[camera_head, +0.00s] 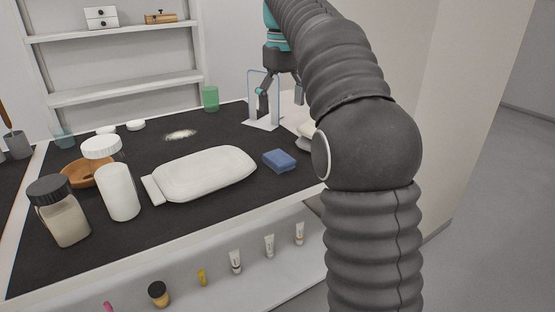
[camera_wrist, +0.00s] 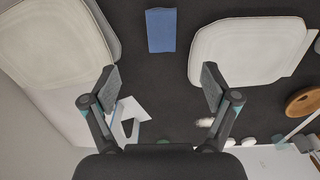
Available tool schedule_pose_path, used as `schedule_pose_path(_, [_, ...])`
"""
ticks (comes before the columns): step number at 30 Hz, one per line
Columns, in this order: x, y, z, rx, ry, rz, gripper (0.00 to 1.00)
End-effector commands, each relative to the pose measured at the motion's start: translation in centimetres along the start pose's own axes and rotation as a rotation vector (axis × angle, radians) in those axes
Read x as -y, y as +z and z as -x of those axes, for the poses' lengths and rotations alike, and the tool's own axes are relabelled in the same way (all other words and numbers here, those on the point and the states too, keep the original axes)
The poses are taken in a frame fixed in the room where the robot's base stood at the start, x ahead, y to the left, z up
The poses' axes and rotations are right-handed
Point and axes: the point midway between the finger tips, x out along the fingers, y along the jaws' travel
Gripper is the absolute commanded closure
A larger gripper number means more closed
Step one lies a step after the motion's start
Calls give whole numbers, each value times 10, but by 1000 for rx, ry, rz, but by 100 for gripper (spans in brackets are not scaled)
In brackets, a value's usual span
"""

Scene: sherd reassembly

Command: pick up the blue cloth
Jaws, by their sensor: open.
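The blue cloth (camera_head: 280,160) is a small folded block lying flat on the black mat, right of a white padded bag. In the wrist view the blue cloth (camera_wrist: 161,30) lies at the top middle, beyond my fingertips. My gripper (camera_wrist: 160,80) is open, with nothing between its fingers. In the head view my gripper (camera_head: 266,100) hangs above the back right of the table, apart from the cloth. The arm partly hides that area.
The white bag (camera_head: 205,174) lies left of the cloth. A second pale bag (camera_wrist: 55,42) lies on its other side. A clear stand with a white base (camera_head: 263,123) is beneath my gripper. Jars (camera_head: 118,192), a wooden bowl (camera_head: 82,174) and a green cup (camera_head: 210,98) stand around the mat.

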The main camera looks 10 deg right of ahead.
Motion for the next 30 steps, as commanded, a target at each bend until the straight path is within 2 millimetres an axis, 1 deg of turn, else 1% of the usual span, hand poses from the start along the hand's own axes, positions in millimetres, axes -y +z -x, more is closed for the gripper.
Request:
schedule_pose_path(5, [0,0,-27,3,-1,1,14])
schedule_pose_path(9, [0,0,-53,4,-2,1,14])
schedule_pose_path(12, [0,-1,-68,2,-1,1,14])
schedule_pose_path(15, [0,-1,-78,1,-1,1,14])
schedule_pose_path(22, [1,-3,-91,2,-1,1,14])
schedule_pose_path(28, [4,-9,-119,2,-1,1,14])
schedule_pose_path(30, [4,-8,-128,2,-1,0,14])
